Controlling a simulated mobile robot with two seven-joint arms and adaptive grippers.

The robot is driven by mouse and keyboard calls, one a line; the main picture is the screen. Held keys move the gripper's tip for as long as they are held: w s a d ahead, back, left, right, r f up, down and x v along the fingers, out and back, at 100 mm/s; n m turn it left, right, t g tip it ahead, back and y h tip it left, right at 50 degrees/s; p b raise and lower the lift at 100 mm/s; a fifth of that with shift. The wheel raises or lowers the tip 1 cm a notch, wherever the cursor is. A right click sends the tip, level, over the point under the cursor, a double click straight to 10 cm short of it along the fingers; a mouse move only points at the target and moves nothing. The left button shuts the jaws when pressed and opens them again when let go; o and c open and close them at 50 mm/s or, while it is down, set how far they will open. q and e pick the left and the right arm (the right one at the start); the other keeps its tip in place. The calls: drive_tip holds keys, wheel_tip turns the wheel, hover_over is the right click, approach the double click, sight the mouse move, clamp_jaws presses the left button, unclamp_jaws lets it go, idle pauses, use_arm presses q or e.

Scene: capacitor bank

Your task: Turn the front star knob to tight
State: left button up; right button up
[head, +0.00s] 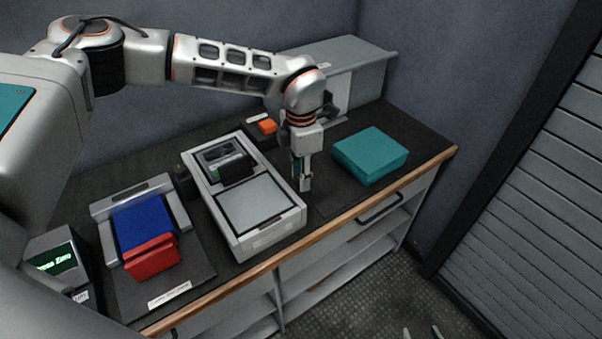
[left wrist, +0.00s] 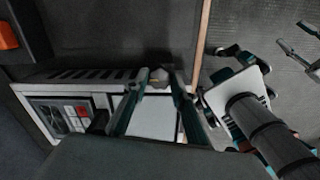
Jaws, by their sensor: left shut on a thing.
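The front star knob (left wrist: 158,76) shows in the left wrist view as a small grey-brown knob at the vented side of the white instrument (left wrist: 68,76). My left gripper (left wrist: 159,84) is shut on it, one finger on each side. In the head view my left gripper (head: 303,184) points down at the right side of the white instrument (head: 278,237) and hides the knob. The knob's marks cannot be read. My right gripper (head: 421,332) shows only its two fingertips, apart, at the bottom edge of the head view, over the floor. It is empty.
A teal box (head: 371,152) lies right of my left gripper. The wooden counter edge (head: 330,234) runs in front.

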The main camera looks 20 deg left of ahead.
idle(0.3)
use_arm(q)
drive_tip(key=o, duration=1.1)
wheel_tip(320, 180, up, 12)
idle(0.5)
